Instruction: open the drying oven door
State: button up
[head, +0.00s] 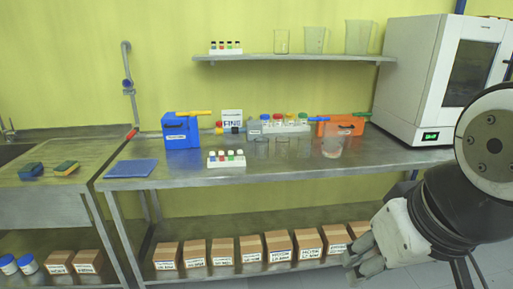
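The drying oven (410,75) is a white box at the right end of the steel bench. Its front faces right and has a dark window in the door (470,75) and a lit green display below. The door looks shut. A dark part shows at the door's right edge, cut off by the frame; I cannot tell if it is the handle. My gripper (362,262) is at the lower right, below the bench top and well apart from the oven. It points down and left, and nothing shows in it. Its finger opening is not clear.
The steel bench (280,178) holds a blue box (181,131), an orange box (341,126), bottles and clear beakers. A wall shelf (290,59) carries glassware. Cardboard boxes (222,251) line the lower shelf beside my gripper. Floor shows at the lower right.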

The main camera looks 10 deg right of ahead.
aim_at(453, 28)
jog(key=z, duration=1.3)
jog(key=i+z, duration=0.15)
jog(key=i, duration=0.25)
jog(key=i+j+z, duration=0.15)
jog(key=i, duration=0.3)
